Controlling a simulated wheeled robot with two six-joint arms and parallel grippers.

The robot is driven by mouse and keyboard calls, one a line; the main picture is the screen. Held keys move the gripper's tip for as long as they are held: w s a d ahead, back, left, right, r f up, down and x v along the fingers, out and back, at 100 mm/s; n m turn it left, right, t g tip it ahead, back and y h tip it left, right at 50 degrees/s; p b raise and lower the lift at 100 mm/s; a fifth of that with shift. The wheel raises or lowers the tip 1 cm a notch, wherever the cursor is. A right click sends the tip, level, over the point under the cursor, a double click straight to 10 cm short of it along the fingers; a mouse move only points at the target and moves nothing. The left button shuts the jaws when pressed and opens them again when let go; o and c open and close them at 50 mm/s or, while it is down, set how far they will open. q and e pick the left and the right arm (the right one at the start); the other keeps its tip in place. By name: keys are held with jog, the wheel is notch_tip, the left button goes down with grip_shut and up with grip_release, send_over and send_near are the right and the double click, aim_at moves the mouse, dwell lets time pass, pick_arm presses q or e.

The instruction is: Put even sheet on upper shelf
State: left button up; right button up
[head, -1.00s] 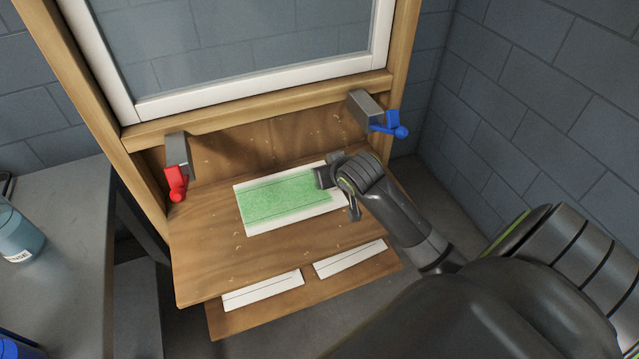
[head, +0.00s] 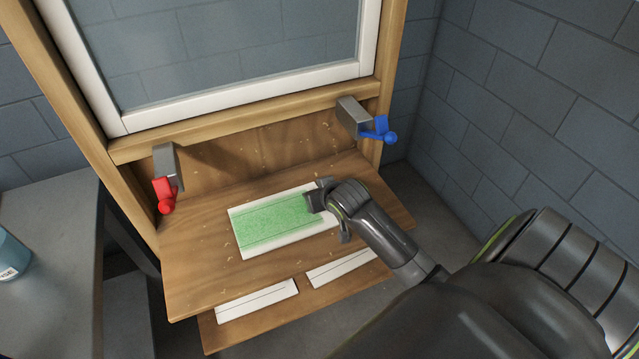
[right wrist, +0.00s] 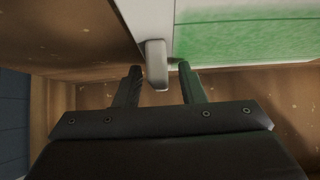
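A white sheet with an even green coating (head: 268,224) lies flat on the wooden upper shelf (head: 195,278). My right gripper (head: 312,202) is at the sheet's right end, low over the shelf. In the right wrist view its two fingers (right wrist: 158,82) are open and apart, with a small pale tab (right wrist: 156,62) at the sheet's corner between them. I cannot tell whether either finger touches the tab. The green face (right wrist: 245,40) fills the upper right of that view. My left gripper is in no view.
Two white strips (head: 256,301) (head: 342,267) lie on the lower shelf (head: 225,335). A red-handled clamp (head: 164,190) and a blue-handled clamp (head: 378,130) sit on the frame below the window. A grey table with a bottle (head: 8,258) is at the left.

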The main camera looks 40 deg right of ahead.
jog(key=shift+s+r, duration=0.3)
jog(key=shift+r, duration=0.15)
jog(key=p+v, duration=0.1)
jog(key=v, duration=1)
